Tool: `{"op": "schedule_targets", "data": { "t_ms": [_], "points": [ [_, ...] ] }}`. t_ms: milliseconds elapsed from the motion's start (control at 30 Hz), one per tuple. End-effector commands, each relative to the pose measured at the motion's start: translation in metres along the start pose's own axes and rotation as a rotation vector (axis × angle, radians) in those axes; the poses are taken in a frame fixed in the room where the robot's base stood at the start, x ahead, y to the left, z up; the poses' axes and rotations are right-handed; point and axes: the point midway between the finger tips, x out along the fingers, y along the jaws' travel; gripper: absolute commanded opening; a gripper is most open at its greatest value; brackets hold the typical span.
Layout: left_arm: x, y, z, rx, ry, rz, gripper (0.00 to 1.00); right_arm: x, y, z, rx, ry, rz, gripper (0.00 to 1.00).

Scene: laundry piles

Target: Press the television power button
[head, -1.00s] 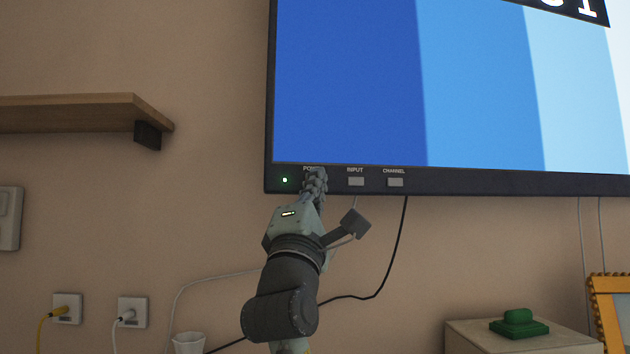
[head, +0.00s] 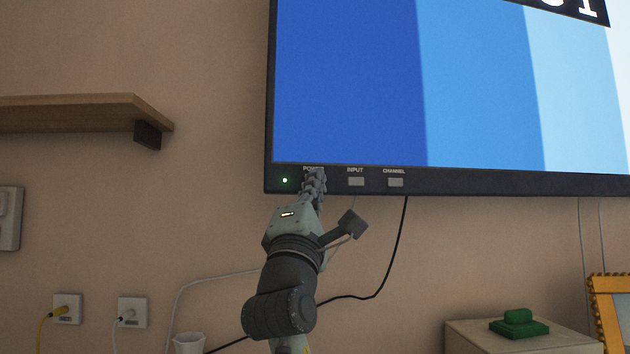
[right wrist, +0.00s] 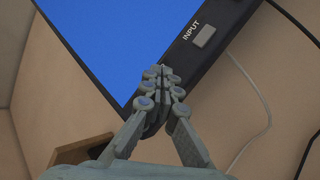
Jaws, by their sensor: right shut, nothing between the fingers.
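The television (head: 430,85) hangs on the wall with blue stripes on its screen. Its lower bezel bears a green light (head: 285,180), a POWER label (head: 313,169), an INPUT button (head: 356,181) and a CHANNEL button (head: 395,182). My right gripper (head: 315,176) is shut and empty, its fingertips over the bezel just below the POWER label. They hide the power button, and I cannot tell whether they touch it. In the right wrist view the shut fingertips (right wrist: 160,73) lie over the bezel, with the INPUT button (right wrist: 203,36) beyond. My left gripper is not in view.
A wooden shelf (head: 70,112) juts from the wall at left. A black cable (head: 395,245) hangs beneath the television. A cabinet (head: 470,338) bears a green object (head: 518,322) at lower right.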

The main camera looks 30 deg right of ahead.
Motion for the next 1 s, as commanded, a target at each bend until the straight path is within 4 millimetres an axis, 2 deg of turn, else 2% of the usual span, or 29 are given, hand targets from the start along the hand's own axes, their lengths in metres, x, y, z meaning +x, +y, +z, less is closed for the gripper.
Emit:
{"op": "schedule_targets", "data": {
  "t_ms": [467,1000],
  "points": [
    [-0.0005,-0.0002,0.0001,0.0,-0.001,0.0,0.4,0.0019,-0.0011,-0.0014,0.0,0.0,0.0,0.0],
    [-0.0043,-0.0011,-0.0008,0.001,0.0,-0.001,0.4,-0.0065,0.0044,0.0046,0.0,0.0,0.0,0.0]
  ]
}}
